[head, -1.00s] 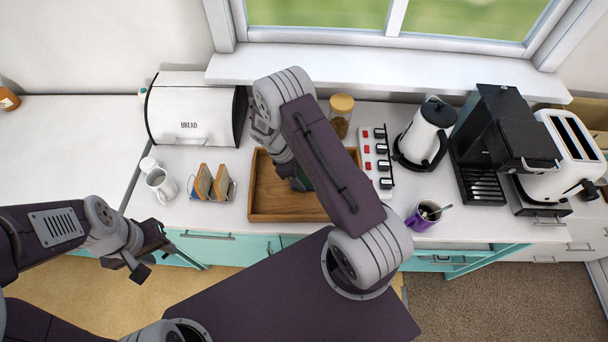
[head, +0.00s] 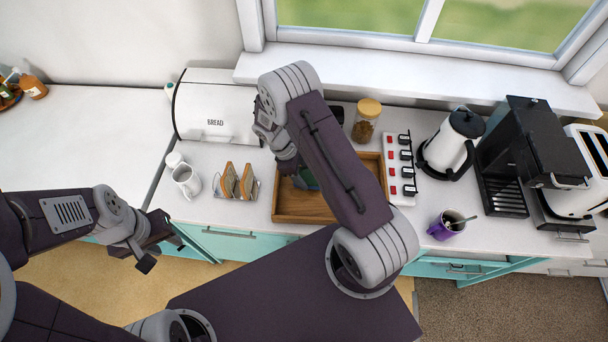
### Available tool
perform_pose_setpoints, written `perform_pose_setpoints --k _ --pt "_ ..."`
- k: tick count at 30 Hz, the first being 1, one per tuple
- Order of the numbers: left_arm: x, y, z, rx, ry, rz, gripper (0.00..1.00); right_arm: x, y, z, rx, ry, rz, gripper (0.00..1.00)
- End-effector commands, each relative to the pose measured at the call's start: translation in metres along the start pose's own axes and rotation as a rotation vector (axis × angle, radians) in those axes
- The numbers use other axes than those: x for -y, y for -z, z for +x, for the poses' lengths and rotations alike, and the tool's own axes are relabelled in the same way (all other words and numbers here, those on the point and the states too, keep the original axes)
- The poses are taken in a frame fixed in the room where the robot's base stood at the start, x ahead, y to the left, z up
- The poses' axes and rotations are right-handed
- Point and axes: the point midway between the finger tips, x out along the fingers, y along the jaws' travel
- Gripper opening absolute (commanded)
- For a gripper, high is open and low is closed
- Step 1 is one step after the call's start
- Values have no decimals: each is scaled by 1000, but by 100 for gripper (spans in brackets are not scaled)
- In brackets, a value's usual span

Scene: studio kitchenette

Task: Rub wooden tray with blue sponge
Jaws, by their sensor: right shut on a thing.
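The wooden tray (head: 300,216) lies on the white counter in the head view. My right arm crosses over it and hides much of its middle and right side. My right gripper (head: 292,174) is over the back left part of the tray, shut on the blue sponge (head: 306,179). Only a small blue-green part of the sponge shows beside the fingers. I cannot tell whether the sponge touches the tray floor. My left gripper (head: 154,244) is open and empty, in front of the counter edge at the left.
A toast rack (head: 238,186) and a white jug (head: 186,180) stand left of the tray, with the bread bin (head: 212,112) behind. A jar (head: 366,122), a power strip (head: 400,168) and a purple mug (head: 444,226) are close on the right.

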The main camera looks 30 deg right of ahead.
Motion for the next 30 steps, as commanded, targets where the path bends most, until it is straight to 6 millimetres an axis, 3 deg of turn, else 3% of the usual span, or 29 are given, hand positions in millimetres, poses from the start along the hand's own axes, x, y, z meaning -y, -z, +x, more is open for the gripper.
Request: perform_pose_setpoints --k 16,30 --pt "-1 4 -42 0 0 0 36 3 -18 -50 1 2 2 13" --pt "-1 5 -44 0 0 0 36 4 -19 -53 1 3 3 13"
